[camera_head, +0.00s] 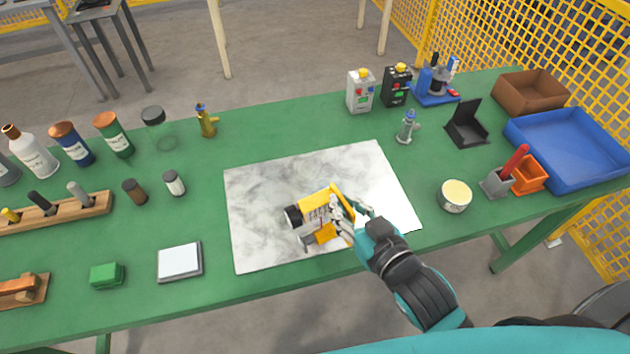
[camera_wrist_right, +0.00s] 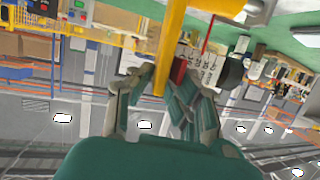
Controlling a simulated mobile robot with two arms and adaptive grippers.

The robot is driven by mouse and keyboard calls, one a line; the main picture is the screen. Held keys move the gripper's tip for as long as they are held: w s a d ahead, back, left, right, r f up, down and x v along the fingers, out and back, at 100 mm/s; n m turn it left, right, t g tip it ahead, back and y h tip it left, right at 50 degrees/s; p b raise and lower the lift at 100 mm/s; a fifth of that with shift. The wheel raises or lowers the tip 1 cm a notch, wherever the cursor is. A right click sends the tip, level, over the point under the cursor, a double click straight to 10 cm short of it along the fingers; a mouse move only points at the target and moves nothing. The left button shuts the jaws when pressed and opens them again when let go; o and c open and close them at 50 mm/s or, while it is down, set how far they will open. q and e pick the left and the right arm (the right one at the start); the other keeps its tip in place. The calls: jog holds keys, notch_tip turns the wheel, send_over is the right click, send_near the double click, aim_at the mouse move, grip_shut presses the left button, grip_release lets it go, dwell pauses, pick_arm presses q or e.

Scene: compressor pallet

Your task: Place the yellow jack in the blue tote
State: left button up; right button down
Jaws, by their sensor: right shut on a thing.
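The yellow jack (camera_head: 320,196), a yellow tool with grey and black parts, is over the middle of the white marbled slab (camera_head: 265,200). My right gripper (camera_head: 352,208) comes from the lower right and is shut on the jack's right side. In the right wrist view my right gripper (camera_wrist_right: 160,88) has its fingers around a yellow bar of the jack (camera_wrist_right: 170,45). I cannot tell whether the jack touches the slab. The blue tote (camera_head: 545,135) stands empty at the far right of the green table. My left gripper is not in view.
Bottles (camera_head: 73,143) and wooden racks (camera_head: 50,211) fill the left side.

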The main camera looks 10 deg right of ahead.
jog(key=shift+s+a+r+y+p, duration=0.15)
jog(key=shift+s+r+p, duration=0.05)
jog(key=shift+s+r, duration=0.2)
jog(key=shift+s+a+r+y+p, duration=0.15)
jog(key=shift+s+r+p, duration=0.1)
jog(key=shift+s, duration=0.25)
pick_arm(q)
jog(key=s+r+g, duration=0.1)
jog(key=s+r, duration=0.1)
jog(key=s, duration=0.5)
pick_arm(e)
jog(key=shift+w+d, duration=0.1)
jog(key=shift+w, duration=0.65)
jog(key=w+d+f+p, duration=0.1)
jog(key=w+f, duration=0.2)
jog(key=w, duration=0.4)
jog(key=w+d+f+p, duration=0.2)
jog(key=w, duration=0.5)
jog(key=shift+f, duration=0.4)
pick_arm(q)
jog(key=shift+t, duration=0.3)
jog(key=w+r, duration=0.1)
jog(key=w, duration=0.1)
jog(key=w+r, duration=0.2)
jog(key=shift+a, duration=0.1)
pick_arm(e)
jog(key=c, duration=1.3)
grip_release()
jog(key=shift+d, duration=0.1)
jog(key=shift+o, duration=0.2)
